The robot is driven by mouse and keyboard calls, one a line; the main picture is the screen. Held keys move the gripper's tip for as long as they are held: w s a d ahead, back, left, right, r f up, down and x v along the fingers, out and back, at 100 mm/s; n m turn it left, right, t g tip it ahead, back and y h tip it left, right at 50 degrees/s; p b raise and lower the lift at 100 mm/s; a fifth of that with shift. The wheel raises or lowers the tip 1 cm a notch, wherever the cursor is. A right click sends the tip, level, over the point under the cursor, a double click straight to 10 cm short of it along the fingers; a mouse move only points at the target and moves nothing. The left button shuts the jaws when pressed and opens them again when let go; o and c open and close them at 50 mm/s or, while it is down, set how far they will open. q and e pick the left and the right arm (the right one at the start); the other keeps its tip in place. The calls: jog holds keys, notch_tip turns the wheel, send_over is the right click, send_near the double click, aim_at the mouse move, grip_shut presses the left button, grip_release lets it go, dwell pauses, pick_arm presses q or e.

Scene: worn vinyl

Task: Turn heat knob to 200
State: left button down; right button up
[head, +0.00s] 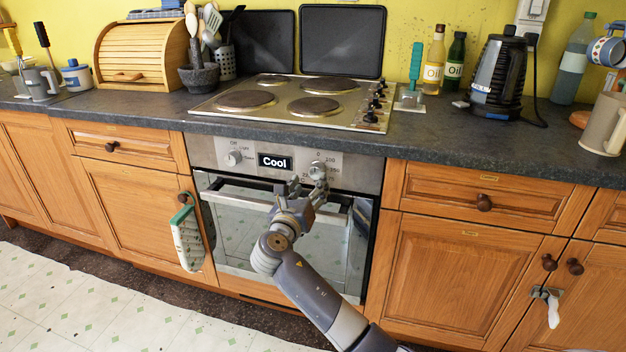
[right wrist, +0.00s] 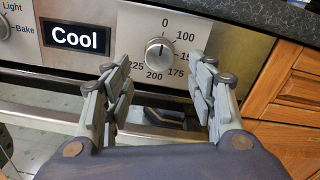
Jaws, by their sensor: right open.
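The heat knob (head: 318,170) is a round silver dial on the right of the oven's control panel. In the right wrist view the knob (right wrist: 159,51) sits inside a ring of numbers from 0 at the top to 200 at the bottom. I cannot tell for certain where its mark points. My right gripper (head: 308,183) is just in front of the knob. In the right wrist view the gripper (right wrist: 158,80) is open and empty, with its fingers apart to either side below the knob. My left gripper is not in view.
A display (head: 274,161) reads "Cool" beside the function knob (head: 234,158). The oven door handle (right wrist: 160,132) runs below the panel. The hob (head: 300,98) and dark worktop (head: 450,132) are above. A green-and-white cloth (head: 187,238) hangs left of the oven.

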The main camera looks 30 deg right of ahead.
aim_at(315, 175)
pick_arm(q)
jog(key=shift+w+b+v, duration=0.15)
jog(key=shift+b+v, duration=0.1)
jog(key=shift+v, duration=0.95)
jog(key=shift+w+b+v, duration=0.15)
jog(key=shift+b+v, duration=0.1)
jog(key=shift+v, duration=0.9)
pick_arm(e)
jog(key=shift+x, duration=2.9)
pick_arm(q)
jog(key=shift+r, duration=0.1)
pick_arm(e)
jog(key=c, duration=1)
